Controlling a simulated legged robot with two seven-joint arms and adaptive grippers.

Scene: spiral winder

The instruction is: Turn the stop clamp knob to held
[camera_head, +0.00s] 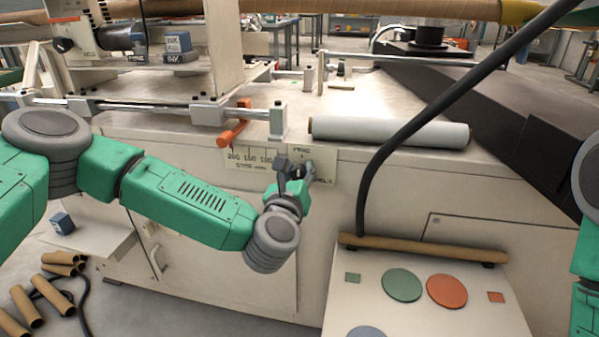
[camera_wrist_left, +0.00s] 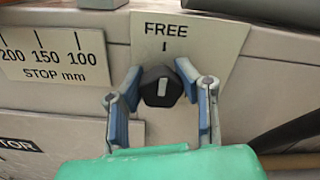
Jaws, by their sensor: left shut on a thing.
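The stop clamp knob (camera_wrist_left: 158,92) is black with a pale pointer bar. It sits on a cream label plate (camera_wrist_left: 190,40) on the machine's front panel. The pointer stands about upright, toward the word FREE and its tick mark. My left gripper (camera_head: 298,172) reaches the knob from the front. In the left wrist view its blue-padded fingers (camera_wrist_left: 160,95) are on both sides of the knob, shut on it. In the head view the gripper hides most of the knob, and part of the lettering at the plate's lower right shows beside it.
A STOP mm scale (camera_head: 250,160) lies left of the knob, below an orange lever (camera_head: 234,124). A pale roll (camera_head: 388,132) lies on the ledge above right. A black hose (camera_head: 385,150) runs down to the right. A panel with coloured discs (camera_head: 402,285) stands at lower right.

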